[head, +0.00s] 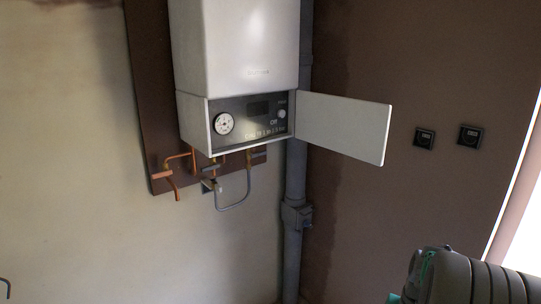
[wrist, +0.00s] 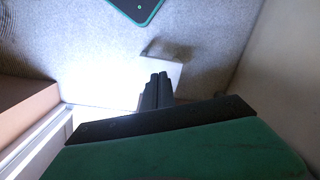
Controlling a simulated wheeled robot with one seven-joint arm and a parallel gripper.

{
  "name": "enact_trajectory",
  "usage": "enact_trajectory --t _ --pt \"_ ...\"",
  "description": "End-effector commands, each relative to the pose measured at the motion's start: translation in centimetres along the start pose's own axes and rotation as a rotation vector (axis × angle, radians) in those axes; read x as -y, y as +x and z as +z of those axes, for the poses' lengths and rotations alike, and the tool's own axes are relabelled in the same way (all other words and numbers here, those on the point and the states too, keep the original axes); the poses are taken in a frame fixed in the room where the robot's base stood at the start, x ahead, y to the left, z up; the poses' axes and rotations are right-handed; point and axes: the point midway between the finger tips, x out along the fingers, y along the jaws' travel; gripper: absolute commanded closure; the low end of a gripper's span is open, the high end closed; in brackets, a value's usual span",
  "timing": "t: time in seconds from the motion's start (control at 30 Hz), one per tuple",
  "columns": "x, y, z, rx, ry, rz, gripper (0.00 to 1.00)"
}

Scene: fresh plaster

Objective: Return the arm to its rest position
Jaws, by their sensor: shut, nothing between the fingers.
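My gripper (wrist: 158,90) shows in the wrist view with its two dark fingers together and nothing between them. It points toward a grey carpet-like floor (wrist: 95,60), and a small pale block-like thing (wrist: 171,71) lies beyond the fingertips, partly hidden by them. In the head view a dark ribbed part of my arm (head: 470,278) shows at the lower right. My gripper is not in the head view.
A white boiler (head: 240,45) hangs on the wall with its panel door (head: 343,125) swung open to the right. Two dark sockets (head: 424,138) (head: 470,136) are on the brown wall.

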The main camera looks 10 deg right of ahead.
Motion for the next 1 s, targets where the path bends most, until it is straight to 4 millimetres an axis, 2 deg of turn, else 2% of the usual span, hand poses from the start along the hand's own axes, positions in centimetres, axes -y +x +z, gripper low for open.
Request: enact_trajectory --t 0.03,0.1,0.2,0.27,0.4,0.47,0.53,0.67,1.0 --pt "1.8 -0.2 3.4 0.008 -0.035 0.029 1.0" --pt "3.7 -0.5 7.3 -0.002 -0.089 0.061 1.0" --pt "6.8 -1.2 11.5 -0.055 -0.208 0.074 1.0" --pt "9.0 -2.1 13.1 -0.113 -0.296 0.064 1.0" --pt "14.9 -6.8 14.3 -0.309 -0.494 0.003 1.0" --pt "17.0 -8.3 15.3 -0.37 -0.569 -0.027 1.0" --pt "18.7 -8.9 16.3 -0.396 -0.631 -0.049 1.0" --pt "19.8 -8.7 17.1 -0.389 -0.678 -0.057 1.0" --pt "19.8 -8.8 17.1 -0.389 -0.677 -0.057 1.0"
